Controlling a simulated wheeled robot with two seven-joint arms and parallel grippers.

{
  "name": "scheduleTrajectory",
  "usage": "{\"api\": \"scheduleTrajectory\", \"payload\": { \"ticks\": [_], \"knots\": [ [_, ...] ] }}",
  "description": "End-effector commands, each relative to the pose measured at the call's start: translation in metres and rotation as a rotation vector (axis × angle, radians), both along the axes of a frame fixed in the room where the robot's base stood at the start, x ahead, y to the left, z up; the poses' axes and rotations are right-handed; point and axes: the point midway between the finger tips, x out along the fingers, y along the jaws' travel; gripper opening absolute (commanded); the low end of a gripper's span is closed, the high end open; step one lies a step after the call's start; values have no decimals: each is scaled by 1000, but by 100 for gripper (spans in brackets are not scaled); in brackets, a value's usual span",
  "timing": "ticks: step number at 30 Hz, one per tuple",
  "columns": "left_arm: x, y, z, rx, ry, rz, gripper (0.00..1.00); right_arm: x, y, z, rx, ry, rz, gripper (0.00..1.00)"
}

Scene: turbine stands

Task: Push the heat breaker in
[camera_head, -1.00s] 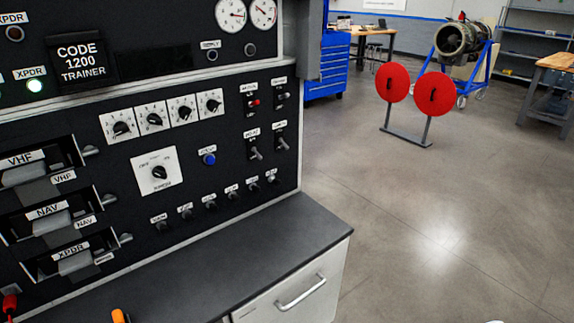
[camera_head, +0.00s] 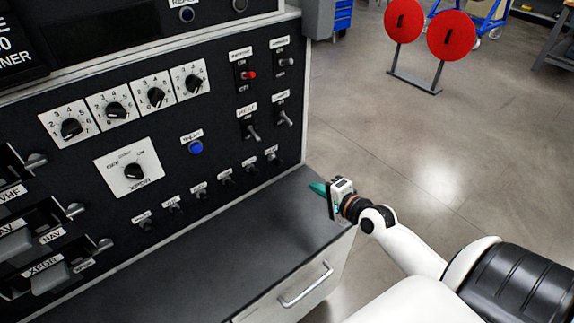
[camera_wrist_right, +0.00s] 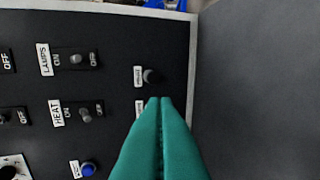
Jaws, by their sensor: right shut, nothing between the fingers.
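A row of several black push-button breakers with small white labels runs along the bottom of the dark panel. The row's right-end breaker (camera_head: 273,156) and its neighbour (camera_head: 250,168) show in the head view. Their labels are too blurred to read, so I cannot tell which is the heat breaker. My right gripper (camera_head: 318,188) is shut and empty, to the right of the row, with its teal fingers pointing toward the panel. In the right wrist view its fingertips (camera_wrist_right: 166,101) appear just below one breaker (camera_wrist_right: 150,76) and cover part of the neighbouring area. My left gripper is out of view.
A HEAT toggle switch (camera_wrist_right: 86,115) and a LAMPS toggle (camera_wrist_right: 78,58) sit near the breakers. A blue button (camera_head: 195,147) is left of the toggles. The dark countertop (camera_head: 225,245) below the panel is bare. Red discs (camera_head: 451,36) stand on the floor behind.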

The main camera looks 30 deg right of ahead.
Motion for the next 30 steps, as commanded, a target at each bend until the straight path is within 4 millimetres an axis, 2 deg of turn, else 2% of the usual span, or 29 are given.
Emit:
{"api": "scheduleTrajectory", "payload": {
  "ticks": [4, 7, 13, 18, 21, 25, 30],
  "knots": [
    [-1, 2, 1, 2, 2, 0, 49, 5, 0, -2, -1, 0, -1, 0],
    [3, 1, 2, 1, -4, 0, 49, 16, 1, -4, -1, -1, -2, 0],
    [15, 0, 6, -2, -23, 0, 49, 55, 4, -15, -2, -1, 0, 0],
    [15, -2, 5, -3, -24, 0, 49, 89, 6, -27, -2, 0, 0, 0],
    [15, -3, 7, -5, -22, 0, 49, 107, 7, -28, -3, -2, -1, 0],
    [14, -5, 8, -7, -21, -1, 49, 124, 9, -29, -2, 0, -1, 0],
    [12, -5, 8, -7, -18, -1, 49, 134, 10, -30, -2, 0, -1, 0]
  ]
}}
